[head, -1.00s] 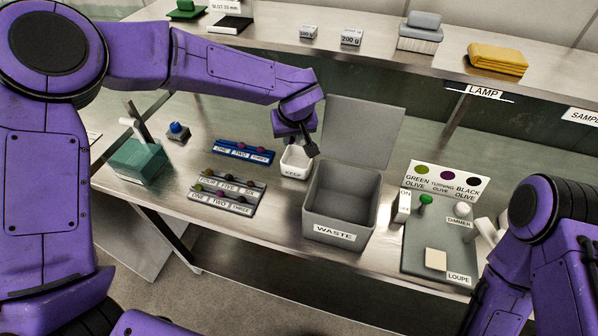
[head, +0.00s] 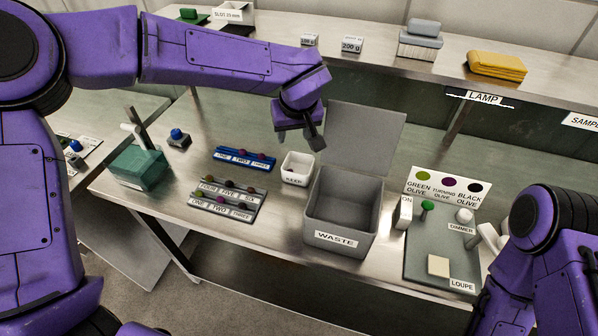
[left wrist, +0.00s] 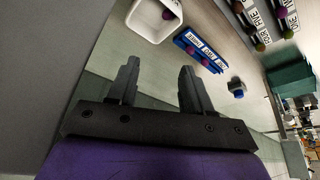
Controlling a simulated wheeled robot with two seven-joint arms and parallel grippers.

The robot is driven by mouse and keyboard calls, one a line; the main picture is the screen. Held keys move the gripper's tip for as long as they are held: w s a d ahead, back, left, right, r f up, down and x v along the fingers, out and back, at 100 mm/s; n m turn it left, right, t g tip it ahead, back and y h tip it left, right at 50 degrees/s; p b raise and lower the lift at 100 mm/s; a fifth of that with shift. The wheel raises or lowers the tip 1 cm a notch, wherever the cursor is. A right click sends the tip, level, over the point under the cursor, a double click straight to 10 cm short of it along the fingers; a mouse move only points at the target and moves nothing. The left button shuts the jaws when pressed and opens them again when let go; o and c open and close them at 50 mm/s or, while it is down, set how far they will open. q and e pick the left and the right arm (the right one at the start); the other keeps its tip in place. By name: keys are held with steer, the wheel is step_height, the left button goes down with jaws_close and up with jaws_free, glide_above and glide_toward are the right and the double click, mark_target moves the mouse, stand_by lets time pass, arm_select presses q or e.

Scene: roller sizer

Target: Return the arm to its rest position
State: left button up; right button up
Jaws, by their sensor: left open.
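My left arm reaches in from the left in the head view. Its gripper (head: 314,136) hangs above and just behind the white KEEP cup (head: 297,168), apart from it. In the left wrist view the fingers (left wrist: 160,80) are spread with nothing between them. The cup (left wrist: 141,24) shows there too, with a reddish olive (left wrist: 168,14) inside. My right arm (head: 545,240) is at the right edge; its gripper is out of view.
The grey WASTE bin (head: 340,238) stands right of the cup, its lid raised. Olive racks (head: 228,205) and a blue rack (head: 245,158) lie left. A teal block (head: 140,168) with a post stands farther left. A shelf (head: 385,50) runs behind.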

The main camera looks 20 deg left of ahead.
arm_select(q)
steer(key=v, duration=0.4)
steer(key=shift+r, duration=0.15)
steer(key=shift+r, duration=0.1)
